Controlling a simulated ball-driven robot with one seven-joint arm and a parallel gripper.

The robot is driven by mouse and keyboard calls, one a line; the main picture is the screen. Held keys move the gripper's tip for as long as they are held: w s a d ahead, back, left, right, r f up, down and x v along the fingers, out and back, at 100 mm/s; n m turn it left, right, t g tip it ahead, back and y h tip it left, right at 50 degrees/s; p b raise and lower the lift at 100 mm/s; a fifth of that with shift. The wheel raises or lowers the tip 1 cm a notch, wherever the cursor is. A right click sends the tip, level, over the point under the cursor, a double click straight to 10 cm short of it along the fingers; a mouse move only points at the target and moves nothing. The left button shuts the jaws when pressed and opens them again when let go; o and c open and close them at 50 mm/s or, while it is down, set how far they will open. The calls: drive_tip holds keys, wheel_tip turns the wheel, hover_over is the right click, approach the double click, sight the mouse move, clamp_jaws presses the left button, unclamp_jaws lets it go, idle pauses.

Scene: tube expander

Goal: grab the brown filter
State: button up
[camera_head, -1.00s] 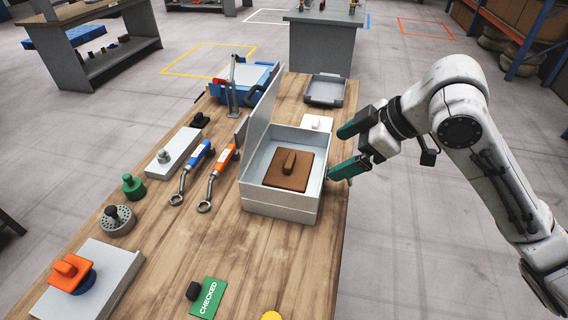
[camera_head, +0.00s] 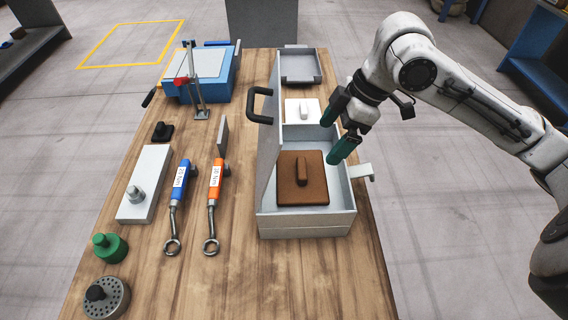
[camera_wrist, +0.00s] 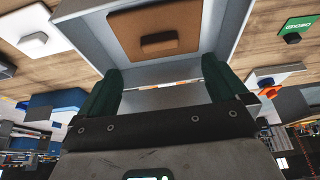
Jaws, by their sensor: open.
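The brown filter (camera_head: 296,188) is a flat square plate with a raised brown handle on top. It lies inside the open light-grey box (camera_head: 305,222), toward its front. My gripper (camera_head: 334,135) has green fingers, spread apart and empty, above the box's right rear side. In the head view it is to the right of and behind the filter, not touching it. In the wrist view the filter (camera_wrist: 128,42) and its handle lie beyond the open fingers (camera_wrist: 160,95), with the box walls around it.
The box lid stands upright on the left with a black handle (camera_head: 260,105). A white handled plate (camera_head: 290,111) is behind the box. Blue (camera_head: 180,182) and orange (camera_head: 216,180) wrenches lie left of it. A grey tray (camera_head: 300,68) stands at the back.

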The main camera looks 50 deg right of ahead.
drive_tip(key=p, duration=0.1)
approach(308, 164)
drive_tip(key=a+f, duration=0.2)
drive_tip(key=w+a+f, duration=0.1)
drive_tip(key=a+f, duration=0.2)
drive_tip(key=shift+w+f, duration=0.25)
drive_tip(key=c, duration=1.1)
